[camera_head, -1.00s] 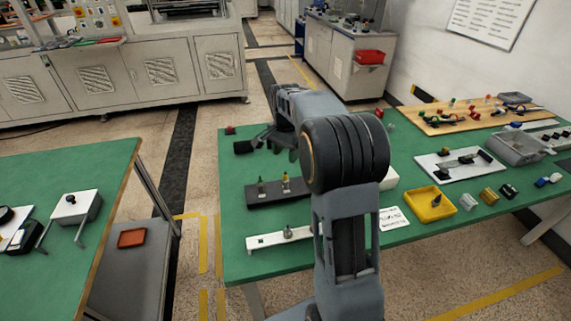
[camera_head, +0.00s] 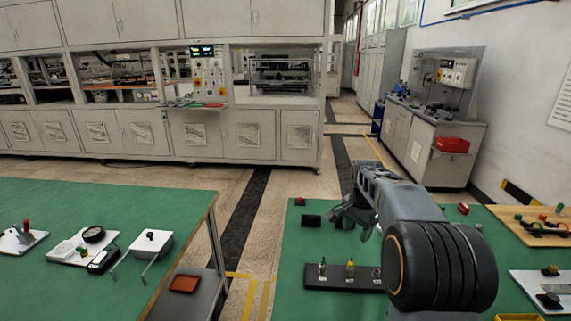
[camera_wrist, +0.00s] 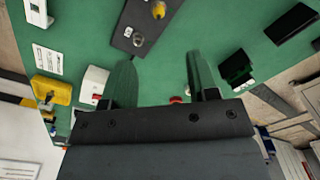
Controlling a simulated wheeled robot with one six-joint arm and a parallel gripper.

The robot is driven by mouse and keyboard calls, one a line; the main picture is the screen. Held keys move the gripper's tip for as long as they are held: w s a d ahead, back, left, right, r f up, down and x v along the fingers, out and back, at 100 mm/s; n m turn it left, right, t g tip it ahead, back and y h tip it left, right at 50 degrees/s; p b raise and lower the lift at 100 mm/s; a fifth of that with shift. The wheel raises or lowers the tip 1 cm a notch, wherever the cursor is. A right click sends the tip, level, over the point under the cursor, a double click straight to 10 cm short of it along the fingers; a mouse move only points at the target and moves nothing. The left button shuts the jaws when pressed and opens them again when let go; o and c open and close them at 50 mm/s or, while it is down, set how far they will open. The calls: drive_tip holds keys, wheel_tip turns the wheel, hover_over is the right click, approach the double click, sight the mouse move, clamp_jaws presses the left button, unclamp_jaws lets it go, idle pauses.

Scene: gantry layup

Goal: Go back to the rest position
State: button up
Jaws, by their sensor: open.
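My gripper (camera_head: 352,212) is at the end of my raised arm, over the far part of the right green table (camera_head: 292,285) in the head view. In the wrist view my gripper (camera_wrist: 165,82) has its two fingers apart, with nothing held between them. Below it, the green table top shows in the wrist view, with a dark strip (camera_wrist: 128,38) carrying small fittings. The same dark strip (camera_head: 330,283) shows in the head view, partly hidden by my arm.
A left green table (camera_head: 100,208) holds a white box with legs (camera_head: 152,243) and small fixtures. An orange tray (camera_head: 184,283) sits on a lower shelf. Floor is clear between the tables. Machine cabinets (camera_head: 245,130) line the back.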

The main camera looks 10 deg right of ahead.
drive_tip(key=s+a+n+t+p, duration=0.1)
drive_tip(key=s+a+n, duration=0.4)
drive_tip(key=s, duration=0.6)
drive_tip(key=s+a+r+n+t+p, duration=0.1)
drive_tip(key=s+a+n, duration=0.4)
drive_tip(key=s, duration=0.6)
drive_tip(key=shift+a+r+n+t+p, duration=0.3)
drive_tip(key=shift+n+t+p, duration=0.45)
drive_tip(key=shift+n, duration=0.25)
